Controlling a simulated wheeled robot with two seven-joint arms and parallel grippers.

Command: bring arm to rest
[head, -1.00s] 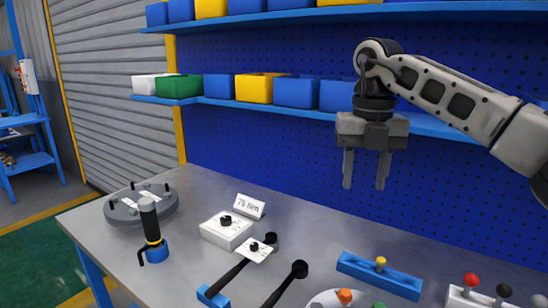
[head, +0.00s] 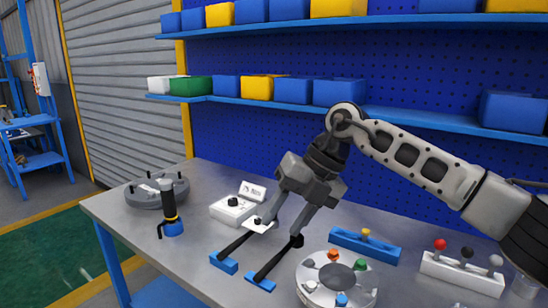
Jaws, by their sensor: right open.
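My right gripper (head: 283,228) comes in from the right and points down over the bench. Its two fingers are apart, with the tips close to the heads of two black-handled tools with blue ends, the left tool (head: 234,246) and the right tool (head: 275,262). I cannot tell whether the fingers touch them. Nothing shows held between the fingers. My left gripper is not in view.
A grey flanged disc (head: 150,197) and a black-and-blue upright tool (head: 170,207) stand at the left. A white box (head: 231,211), a round grey plate with coloured knobs (head: 313,290), a blue block (head: 345,240) and a white knob block (head: 455,272) are on the bench.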

